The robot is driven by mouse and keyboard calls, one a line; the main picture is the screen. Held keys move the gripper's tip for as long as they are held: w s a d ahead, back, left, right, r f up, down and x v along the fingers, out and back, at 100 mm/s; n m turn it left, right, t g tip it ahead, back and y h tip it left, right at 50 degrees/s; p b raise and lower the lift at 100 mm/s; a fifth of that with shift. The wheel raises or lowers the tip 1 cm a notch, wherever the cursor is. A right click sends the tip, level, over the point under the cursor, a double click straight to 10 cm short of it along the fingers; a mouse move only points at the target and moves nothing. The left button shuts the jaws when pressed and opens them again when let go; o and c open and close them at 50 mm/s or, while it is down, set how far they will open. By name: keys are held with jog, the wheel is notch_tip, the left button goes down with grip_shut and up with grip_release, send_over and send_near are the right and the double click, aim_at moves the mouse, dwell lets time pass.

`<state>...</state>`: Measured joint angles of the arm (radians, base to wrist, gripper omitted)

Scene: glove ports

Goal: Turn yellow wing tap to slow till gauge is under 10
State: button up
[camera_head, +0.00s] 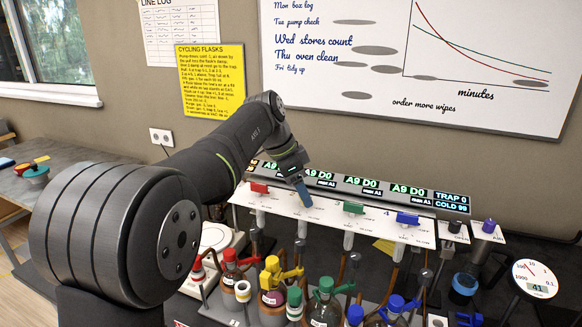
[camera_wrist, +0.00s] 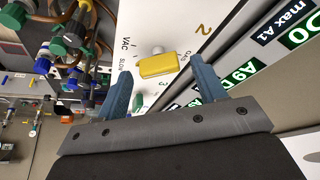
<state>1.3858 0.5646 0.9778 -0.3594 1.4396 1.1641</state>
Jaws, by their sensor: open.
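The yellow wing tap (camera_wrist: 158,64) shows in the wrist view on a white panel marked 2, with VAC, SLOW and GAS lettering around it. My gripper (camera_wrist: 165,85) is open, with one blue finger on each side of the tap and a gap between finger and tap on both sides. In the head view my gripper (camera_head: 302,192) is over the panel between the red tap and the green tap, and it hides the yellow tap.
A red tap (camera_head: 259,188), green tap (camera_head: 353,207) and blue tap (camera_head: 407,218) sit on the same panel (camera_head: 325,221). Displays (camera_head: 330,180) run along its back. Several capped flasks (camera_head: 272,300) and hoses stand close in front.

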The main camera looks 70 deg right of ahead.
jog(key=v, duration=1.6)
jog(key=shift+w+r, duration=0.2)
jog(key=shift+r, duration=0.15)
jog(key=shift+a+f, duration=0.1)
jog(key=shift+f, duration=0.05)
jog(key=x, duration=1.7)
jog(key=shift+s, duration=0.15)
